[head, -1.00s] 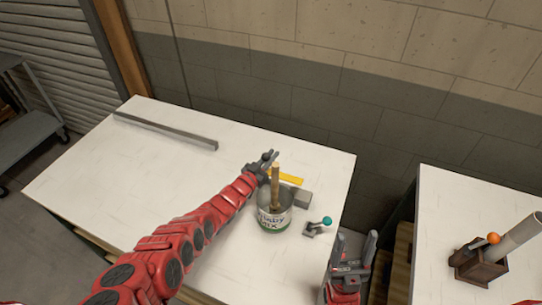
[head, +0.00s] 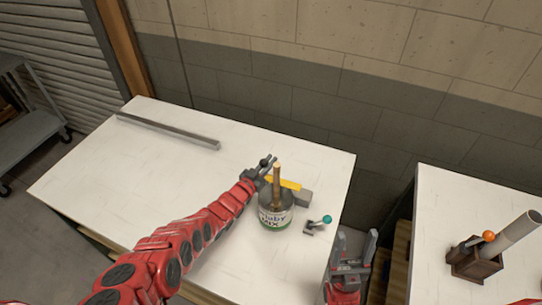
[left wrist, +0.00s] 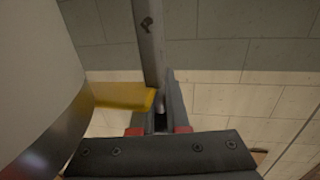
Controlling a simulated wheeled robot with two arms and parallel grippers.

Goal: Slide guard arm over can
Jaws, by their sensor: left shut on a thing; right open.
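The guard arm is a yellow bar (head: 287,184) behind the can, running from a grey block (head: 306,198) leftward to my left gripper. The can (head: 275,218) stands upright and open near the table's right end, with a wooden stick (head: 277,180) standing in it. My left gripper (head: 264,165) is just behind the can, shut on the guard arm's free end. In the left wrist view the yellow bar (left wrist: 120,96) meets my jaws (left wrist: 160,115); the exact grip is partly hidden. My right gripper (head: 353,248) is open and empty, in front of the table's right edge.
A small lever with a teal knob (head: 327,219) stands right of the can. A long grey bar (head: 168,130) lies at the back left of the white table (head: 120,185). A second table (head: 440,215) at right holds a brown box (head: 475,262) with an orange-knobbed lever and grey tube.

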